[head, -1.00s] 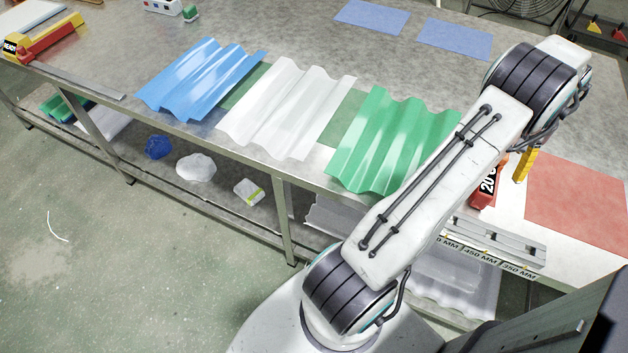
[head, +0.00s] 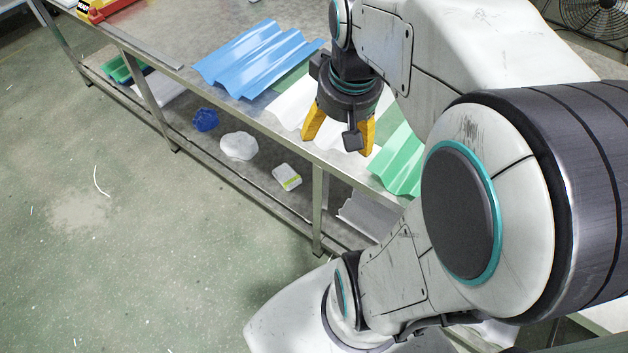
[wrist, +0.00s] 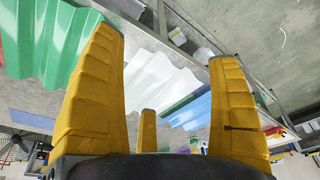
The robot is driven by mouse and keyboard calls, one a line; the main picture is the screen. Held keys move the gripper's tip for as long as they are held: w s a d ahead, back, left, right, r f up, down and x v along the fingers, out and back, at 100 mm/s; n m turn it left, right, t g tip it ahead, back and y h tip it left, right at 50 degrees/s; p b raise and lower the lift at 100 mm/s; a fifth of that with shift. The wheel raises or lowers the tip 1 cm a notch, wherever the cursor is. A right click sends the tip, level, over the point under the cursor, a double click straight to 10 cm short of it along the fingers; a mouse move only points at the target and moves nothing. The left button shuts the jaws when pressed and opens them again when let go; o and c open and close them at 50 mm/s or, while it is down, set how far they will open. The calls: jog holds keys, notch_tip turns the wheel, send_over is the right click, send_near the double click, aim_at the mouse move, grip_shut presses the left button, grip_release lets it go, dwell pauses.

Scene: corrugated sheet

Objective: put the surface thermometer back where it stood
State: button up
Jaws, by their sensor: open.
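I cannot make out a surface thermometer in either current view; my arm hides the right part of the bench in the head view. My gripper (head: 340,140) hangs over the front of the bench, between the white corrugated sheet (head: 287,108) and the green corrugated sheet (head: 400,158). Its yellow fingers are open, with nothing seen between them. In the wrist view my gripper (wrist: 165,50) is spread, with the white sheet (wrist: 155,75) beyond the fingers and the green sheet (wrist: 35,35) at the upper left.
A blue corrugated sheet (head: 258,60) lies left of the white one. The lower shelf holds a blue lump (head: 205,120), a white lump (head: 239,146) and a small white-green pack (head: 287,177). A fan (head: 595,22) stands behind. Floor at left is mostly clear.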

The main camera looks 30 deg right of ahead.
jog(key=s+a+f+n+t+y, duration=0.1)
jog(key=s+a+f+n, duration=0.1)
jog(key=s+a, duration=0.4)
jog(key=a+n, duration=0.1)
jog(key=a, duration=0.2)
jog(key=shift+s+a, duration=0.15)
jog(key=shift+s, duration=0.05)
